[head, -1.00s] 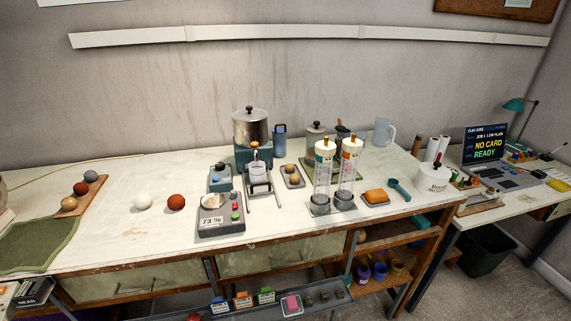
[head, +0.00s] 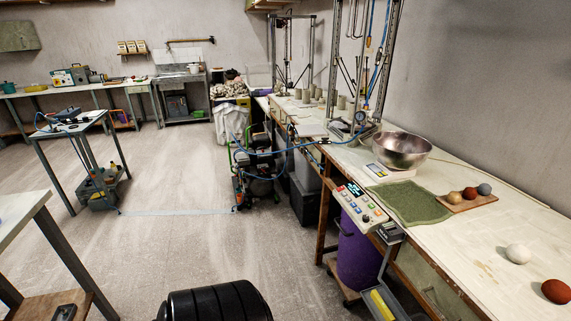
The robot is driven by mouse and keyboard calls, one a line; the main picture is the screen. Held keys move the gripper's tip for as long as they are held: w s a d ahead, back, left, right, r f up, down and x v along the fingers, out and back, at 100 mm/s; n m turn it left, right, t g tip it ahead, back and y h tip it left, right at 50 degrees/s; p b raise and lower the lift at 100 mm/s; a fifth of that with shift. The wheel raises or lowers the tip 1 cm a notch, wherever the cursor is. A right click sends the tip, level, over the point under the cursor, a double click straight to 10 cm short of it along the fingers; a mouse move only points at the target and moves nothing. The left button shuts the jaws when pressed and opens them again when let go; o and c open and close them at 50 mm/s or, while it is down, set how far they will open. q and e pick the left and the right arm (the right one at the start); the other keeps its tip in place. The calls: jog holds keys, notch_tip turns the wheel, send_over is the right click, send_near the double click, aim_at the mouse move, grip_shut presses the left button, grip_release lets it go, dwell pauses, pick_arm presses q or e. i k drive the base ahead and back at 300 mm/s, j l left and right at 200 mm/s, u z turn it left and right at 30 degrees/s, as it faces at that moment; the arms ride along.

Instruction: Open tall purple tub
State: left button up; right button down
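A tall purple tub (head: 357,255) stands under the near end of the right-hand workbench, on a low wooden board (head: 341,281). A control box and the bench edge hide its top, so I cannot tell whether it has a lid or is open. Neither of my grippers is in view.
The control box (head: 361,207) with coloured buttons hangs at the bench edge above the tub. A green mat (head: 409,204), metal bowl (head: 402,150) and clay balls sit on the bench. A dark bin (head: 304,203) stands beyond the tub. The floor (head: 190,245) left of it is clear.

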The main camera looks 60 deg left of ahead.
aim_at(356, 266)
jog(key=u, duration=1.5)
